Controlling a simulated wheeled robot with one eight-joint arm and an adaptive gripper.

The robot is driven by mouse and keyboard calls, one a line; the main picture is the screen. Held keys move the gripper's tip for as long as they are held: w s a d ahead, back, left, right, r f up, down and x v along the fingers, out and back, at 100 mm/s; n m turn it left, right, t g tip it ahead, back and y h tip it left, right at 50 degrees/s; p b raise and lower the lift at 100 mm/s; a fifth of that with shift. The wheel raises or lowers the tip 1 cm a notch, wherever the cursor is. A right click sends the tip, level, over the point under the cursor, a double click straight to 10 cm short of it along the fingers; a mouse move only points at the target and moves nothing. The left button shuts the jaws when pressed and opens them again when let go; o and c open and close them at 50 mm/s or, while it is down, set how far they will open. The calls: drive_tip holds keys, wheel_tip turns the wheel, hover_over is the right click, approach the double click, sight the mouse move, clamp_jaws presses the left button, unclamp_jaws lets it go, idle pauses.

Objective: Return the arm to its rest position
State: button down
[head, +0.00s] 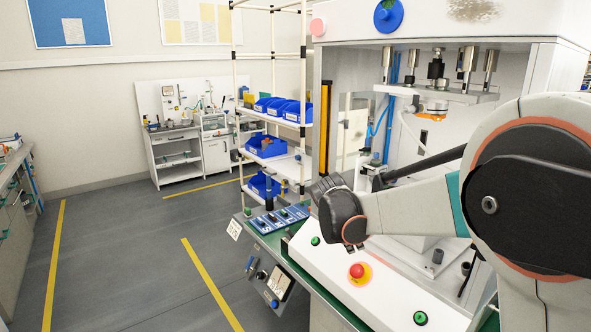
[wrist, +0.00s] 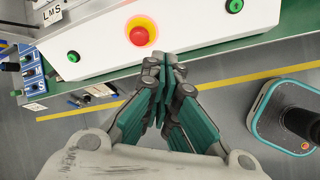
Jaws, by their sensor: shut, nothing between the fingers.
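My gripper (wrist: 165,72) shows in the wrist view with its teal-padded fingers closed together and nothing between them. Its tips lie over the front edge of the white control panel (wrist: 95,42), just below the red button in the picture. In the head view my arm reaches in from the right, in front of the press (head: 343,60), and bends at a dark joint above the panel. The gripper's fingers are hidden in the head view.
The panel carries a red emergency button (head: 357,271) on a yellow ring and green buttons (head: 420,317). A shelf rack with blue bins (head: 267,146) stands behind. The floor (head: 130,260) at left is clear.

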drive_tip(key=s+d+r+m+y, duration=0.1)
drive_tip(key=s+r+m, duration=0.15)
drive_tip(key=s, duration=0.35)
drive_tip(key=s+d+r+m+t+y, duration=0.1)
drive_tip(key=s+r+m, duration=0.1)
drive_tip(key=s+m, duration=0.3)
drive_tip(key=s+d+r+m, duration=0.1)
drive_tip(key=s+r+m, duration=0.15)
drive_tip(key=s, duration=0.35)
drive_tip(key=s+f+m+t+y, duration=0.1)
drive_tip(key=s+f+m+y, duration=0.1)
drive_tip(key=s+m, duration=0.7)
drive_tip(key=s+f, duration=0.1)
drive_tip(key=s, duration=0.7)
drive_tip(key=shift+s+d+t, duration=0.15)
drive_tip(key=shift+s+t, duration=0.05)
drive_tip(key=shift+t, duration=0.1)
